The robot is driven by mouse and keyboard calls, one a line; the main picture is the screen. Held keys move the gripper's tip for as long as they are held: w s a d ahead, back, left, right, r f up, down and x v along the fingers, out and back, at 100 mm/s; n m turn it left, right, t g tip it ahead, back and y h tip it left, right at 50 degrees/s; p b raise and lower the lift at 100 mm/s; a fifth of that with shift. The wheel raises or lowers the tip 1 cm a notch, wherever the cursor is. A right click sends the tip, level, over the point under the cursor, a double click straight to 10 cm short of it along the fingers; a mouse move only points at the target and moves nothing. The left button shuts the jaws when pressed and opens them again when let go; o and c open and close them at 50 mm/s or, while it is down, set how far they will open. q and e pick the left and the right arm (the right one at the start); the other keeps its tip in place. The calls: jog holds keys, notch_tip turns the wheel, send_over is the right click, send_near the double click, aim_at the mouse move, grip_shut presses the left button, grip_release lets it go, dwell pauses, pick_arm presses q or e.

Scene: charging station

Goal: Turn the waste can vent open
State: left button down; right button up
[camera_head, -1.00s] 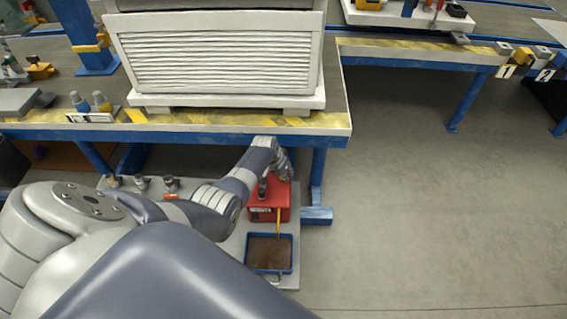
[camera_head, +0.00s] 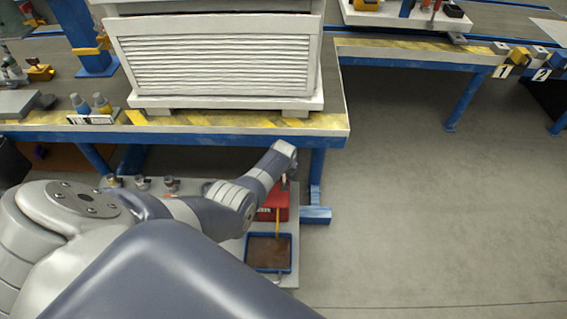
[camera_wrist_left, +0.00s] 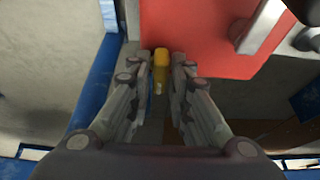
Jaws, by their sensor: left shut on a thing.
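The red waste can (camera_head: 275,198) stands on the floor-level platform under the table edge, partly hidden by my left arm. Its red top (camera_wrist_left: 205,32) with a silver handle (camera_wrist_left: 262,25) fills the upper middle of the left wrist view. My left gripper (camera_wrist_left: 161,62) is shut on a small yellow piece (camera_wrist_left: 161,72) at the can's near edge. I cannot tell whether this piece is the vent. A thin yellow rod (camera_head: 277,222) runs from the can toward the blue-rimmed tray in the head view. My right gripper is not in view.
The blue-rimmed tray (camera_head: 248,253) with brown contents sits in front of the can. A blue table leg foot (camera_head: 318,215) stands right of the can. The workbench edge (camera_head: 230,134) is above and behind. Open floor (camera_head: 410,200) lies to the right.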

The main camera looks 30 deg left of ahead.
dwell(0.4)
pick_arm(q)
jog(key=c, duration=1.6)
grip_release()
jog(key=shift+c, duration=0.2)
jog(key=v, duration=1.2)
